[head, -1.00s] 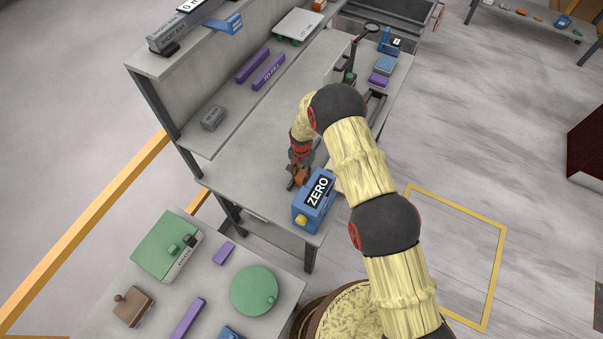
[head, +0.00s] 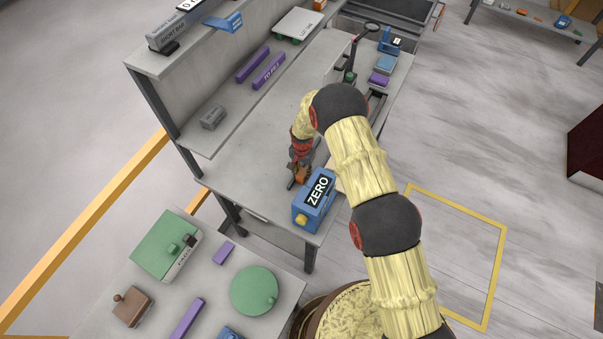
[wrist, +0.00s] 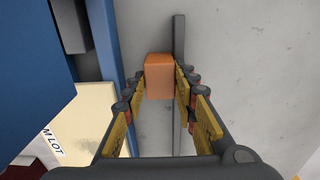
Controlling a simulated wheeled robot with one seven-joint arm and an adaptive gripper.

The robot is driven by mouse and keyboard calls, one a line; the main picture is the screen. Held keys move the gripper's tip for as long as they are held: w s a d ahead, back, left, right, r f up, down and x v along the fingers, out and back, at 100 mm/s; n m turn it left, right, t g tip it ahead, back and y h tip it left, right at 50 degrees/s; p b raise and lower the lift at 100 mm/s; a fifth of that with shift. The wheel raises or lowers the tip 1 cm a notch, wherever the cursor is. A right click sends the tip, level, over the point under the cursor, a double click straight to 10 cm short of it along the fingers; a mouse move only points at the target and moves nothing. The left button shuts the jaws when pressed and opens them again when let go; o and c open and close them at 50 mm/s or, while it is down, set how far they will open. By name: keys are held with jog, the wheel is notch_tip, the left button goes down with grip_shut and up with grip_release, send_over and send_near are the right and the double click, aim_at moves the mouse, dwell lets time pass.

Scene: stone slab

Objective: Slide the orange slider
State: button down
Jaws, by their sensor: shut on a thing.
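The orange slider (wrist: 159,76) is a small block between the fingertips of my gripper (wrist: 162,82) in the wrist view. The fingers are shut on its two sides. A thin grey rail (wrist: 179,32) runs along the slab beside it and beyond it. In the head view my gripper (head: 299,175) points down at the slab just behind the blue ZERO box, and only a little of the orange slider (head: 304,173) shows there, partly hidden by the fingers.
The blue box marked ZERO (head: 306,214), with a yellow knob, stands close to my gripper at the slab's front corner. The grey slab (head: 246,165) is clear to the left. Purple bars (head: 268,72) and a grey block (head: 213,117) lie farther back.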

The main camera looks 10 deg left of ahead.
jog(key=w+b, duration=0.2)
jog(key=w+d+b, duration=0.1)
jog(key=w+b, duration=0.1)
jog(key=w, duration=0.1)
jog(key=w+d+b, duration=0.1)
jog(key=w+b, duration=0.1)
jog(key=shift+w+d+f, duration=0.2)
jog(key=shift+w+d, duration=0.05)
jog(key=shift+w, duration=0.05)
jog(key=shift+w+d+r+b, duration=0.2)
jog(key=shift+w+b, duration=0.1)
jog(key=shift+w, duration=0.15)
jog(key=c, duration=1.4)
grip_release()
notch_tip(320, 180, up, 12)
